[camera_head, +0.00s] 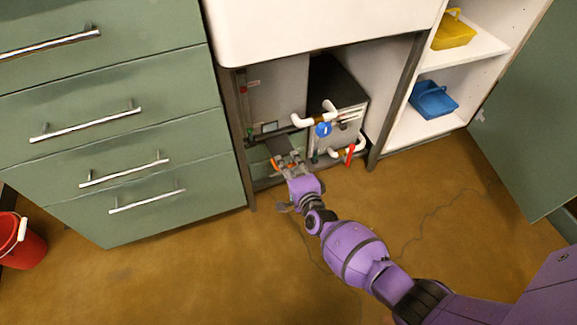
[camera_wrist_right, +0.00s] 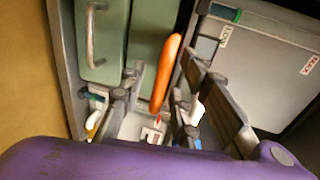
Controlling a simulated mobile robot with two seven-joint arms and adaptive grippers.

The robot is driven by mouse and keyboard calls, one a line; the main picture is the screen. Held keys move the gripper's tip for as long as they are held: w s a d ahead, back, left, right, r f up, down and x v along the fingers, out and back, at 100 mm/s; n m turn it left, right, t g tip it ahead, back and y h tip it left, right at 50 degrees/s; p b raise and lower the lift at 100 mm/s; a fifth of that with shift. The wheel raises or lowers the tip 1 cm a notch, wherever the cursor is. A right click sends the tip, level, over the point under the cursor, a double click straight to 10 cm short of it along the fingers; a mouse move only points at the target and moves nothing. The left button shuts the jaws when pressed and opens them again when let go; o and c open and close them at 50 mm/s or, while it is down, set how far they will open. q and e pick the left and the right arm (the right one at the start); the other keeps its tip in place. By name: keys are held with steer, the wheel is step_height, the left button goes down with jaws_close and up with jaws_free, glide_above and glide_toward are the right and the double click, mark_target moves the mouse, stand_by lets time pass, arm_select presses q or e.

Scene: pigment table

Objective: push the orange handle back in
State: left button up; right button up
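The orange handle (camera_wrist_right: 166,72) is a long, slim bar seen between the two fingers of my right gripper (camera_wrist_right: 164,88) in the right wrist view. The fingers stand apart on either side of it, the right finger closer. I cannot tell whether either finger touches it. In the head view, only a small part of the orange handle (camera_head: 276,164) shows beside my right gripper (camera_head: 285,160), low in the open bay under the white counter. The gripper hides the rest. My left gripper is not in view.
Right of the gripper are white pipes (camera_head: 302,120), a blue knob (camera_head: 322,129) and a red lever (camera_head: 350,154) on a grey unit. Green drawers (camera_head: 120,125) stand left. Shelves at right hold a yellow bin (camera_head: 454,34) and blue bin (camera_head: 432,102). The floor in front is mostly clear.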

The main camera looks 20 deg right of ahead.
steer(key=shift+c, duration=0.4)
steer(key=c, duration=0.6)
jaws_close()
